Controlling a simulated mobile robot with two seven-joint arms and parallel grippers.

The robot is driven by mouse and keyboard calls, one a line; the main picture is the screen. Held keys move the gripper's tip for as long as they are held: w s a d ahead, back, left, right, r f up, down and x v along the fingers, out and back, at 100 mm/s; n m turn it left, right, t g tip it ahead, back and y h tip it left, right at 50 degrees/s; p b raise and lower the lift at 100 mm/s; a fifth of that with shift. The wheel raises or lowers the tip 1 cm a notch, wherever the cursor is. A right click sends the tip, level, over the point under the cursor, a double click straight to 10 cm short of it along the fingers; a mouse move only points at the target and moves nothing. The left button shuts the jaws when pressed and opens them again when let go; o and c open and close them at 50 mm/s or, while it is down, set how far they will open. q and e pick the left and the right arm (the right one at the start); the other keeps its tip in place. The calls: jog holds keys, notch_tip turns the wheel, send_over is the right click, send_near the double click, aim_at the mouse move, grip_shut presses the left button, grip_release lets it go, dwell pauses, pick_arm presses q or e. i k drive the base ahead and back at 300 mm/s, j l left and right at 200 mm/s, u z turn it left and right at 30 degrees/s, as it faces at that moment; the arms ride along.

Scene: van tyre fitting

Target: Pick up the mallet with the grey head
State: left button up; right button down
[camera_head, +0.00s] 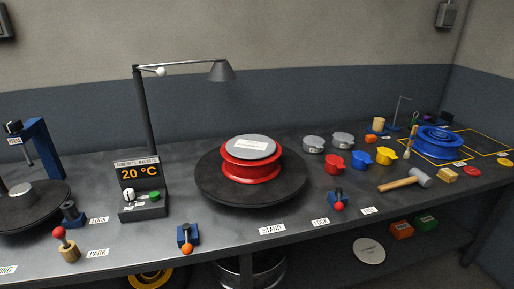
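The mallet with the grey head (421,177) lies on the right part of the workbench in the head view. Its pale wooden handle (397,184) points left toward the bench's front edge, and the grey head is at the right end. Nothing covers it. Neither of my grippers shows in the head view, so I cannot see their positions or whether they hold anything.
Red, blue and yellow cups (360,160) stand behind the mallet. A wooden block (447,174) and a blue wheel rim (438,142) are to its right. A red-knobbed lever (339,199) stands to its left. A red rim (251,168) sits on a black turntable (215,183) mid-bench.

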aim_at(415, 175)
jog(key=i+l+u, duration=0.25)
jog(key=l, duration=0.6)
jog(key=i+l+u, duration=0.1)
jog(key=l+u, duration=0.15)
jog(key=l, duration=0.55)
jog(key=l+u, duration=0.25)
jog(key=l, duration=0.65)
jog(key=i, duration=0.05)
